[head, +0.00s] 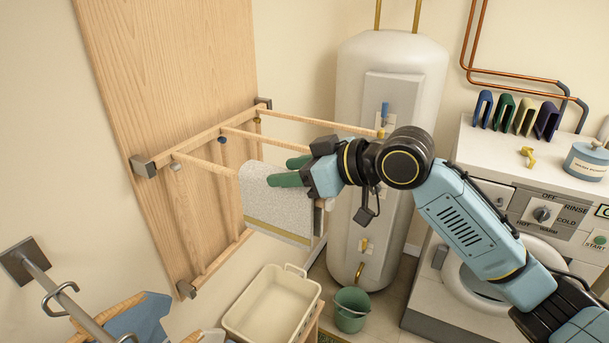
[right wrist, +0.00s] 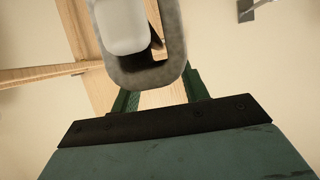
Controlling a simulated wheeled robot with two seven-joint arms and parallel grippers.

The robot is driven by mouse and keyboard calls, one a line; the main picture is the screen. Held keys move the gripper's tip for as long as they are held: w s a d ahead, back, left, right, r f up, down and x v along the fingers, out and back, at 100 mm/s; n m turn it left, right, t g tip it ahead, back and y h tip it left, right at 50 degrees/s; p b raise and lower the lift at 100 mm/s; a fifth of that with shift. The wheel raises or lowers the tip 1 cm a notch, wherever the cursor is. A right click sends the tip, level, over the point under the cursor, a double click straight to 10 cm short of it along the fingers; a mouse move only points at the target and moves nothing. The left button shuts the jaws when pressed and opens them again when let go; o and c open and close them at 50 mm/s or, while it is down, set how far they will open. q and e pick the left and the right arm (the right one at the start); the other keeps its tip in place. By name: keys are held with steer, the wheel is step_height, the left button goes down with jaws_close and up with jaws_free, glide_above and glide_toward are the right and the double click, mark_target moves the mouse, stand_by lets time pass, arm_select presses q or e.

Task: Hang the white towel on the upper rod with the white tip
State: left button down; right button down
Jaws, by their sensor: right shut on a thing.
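The white towel (head: 272,208), pale grey-white with a yellowish stripe near its bottom, hangs at the front rod of the wooden rack. My right gripper (head: 291,172) comes in from the right, its green fingers shut on the towel's upper part. The front rod (head: 208,166) has a white knob at its base and runs in at the towel; its outer end is hidden in the head view. In the right wrist view the towel (right wrist: 172,70) curves around a pale rounded block (right wrist: 122,25), apparently the white tip, before the green fingers (right wrist: 158,95). My left gripper is not in view.
Two more rods run behind, one with a yellow tip (head: 380,133). A white tank (head: 345,90) stands behind the rack. A cream basin (head: 270,305) and green bucket (head: 350,310) are below, a washing machine (head: 480,250) at right. A hook rail (head: 50,283) juts at lower left.

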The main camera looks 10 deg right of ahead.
steer(key=shift+w+a, duration=0.65)
steer(key=shift+a, duration=0.25)
steer(key=shift+f+b, duration=0.35)
steer(key=shift+f, duration=0.4)
steer(key=c, duration=0.7)
jaws_free()
steer(key=shift+o, duration=0.2)
